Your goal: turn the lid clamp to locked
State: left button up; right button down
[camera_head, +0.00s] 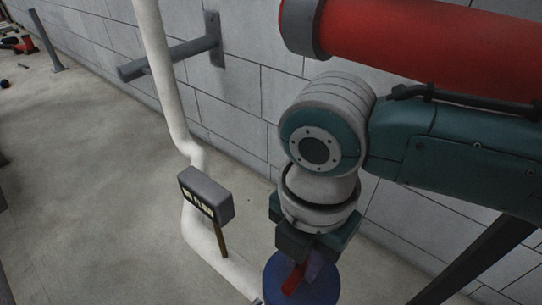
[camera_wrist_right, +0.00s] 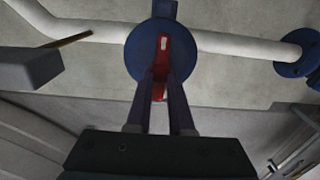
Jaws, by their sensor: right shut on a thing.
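The lid clamp looks to be the red handle (camera_head: 292,280) on a round blue disc (camera_head: 325,288) at the bottom of the head view. In the right wrist view the red handle (camera_wrist_right: 163,42) lies lengthwise over the blue disc (camera_wrist_right: 138,53), with a pale mark on it. My right gripper (camera_wrist_right: 161,80) is shut on the red handle, one dark finger on each side. In the head view my right gripper (camera_head: 304,268) points down onto it, hiding part of the disc. My left gripper is in neither view.
A white pipe (camera_head: 162,70) runs down the block wall and along to the disc. A grey box with a display (camera_head: 207,195) stands on a brown stem by the pipe. A wall bracket (camera_head: 172,59) juts out. A red cylinder (camera_head: 410,45) crosses the upper right.

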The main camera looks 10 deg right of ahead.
jog(key=shift+r, duration=0.1)
jog(key=shift+m+p, duration=0.5)
jog(key=shift+p, duration=0.1)
jog(key=m+p, duration=0.2)
jog(key=m, duration=0.1)
jog(key=shift+r+p, duration=0.1)
jog(key=shift+p, duration=0.2)
jog(key=m+p, duration=0.1)
jog(key=m, duration=0.1)
jog(key=shift+w+m+p, duration=0.1)
jog(key=shift+m+p, duration=0.2)
jog(key=shift+m, duration=0.1)
jog(key=m+p, duration=0.1)
jog(key=m, duration=0.1)
jog(key=shift+w+m, duration=0.1)
jog(key=shift+m, duration=0.3)
jog(key=m+p, duration=0.1)
jog(key=m, duration=0.3)
jog(key=shift+w, duration=0.1)
jog(key=shift+w+m+p, duration=0.1)
jog(key=shift+m+p, duration=0.5)
jog(key=shift+m, duration=1.5)
jog(key=shift+f, duration=0.2)
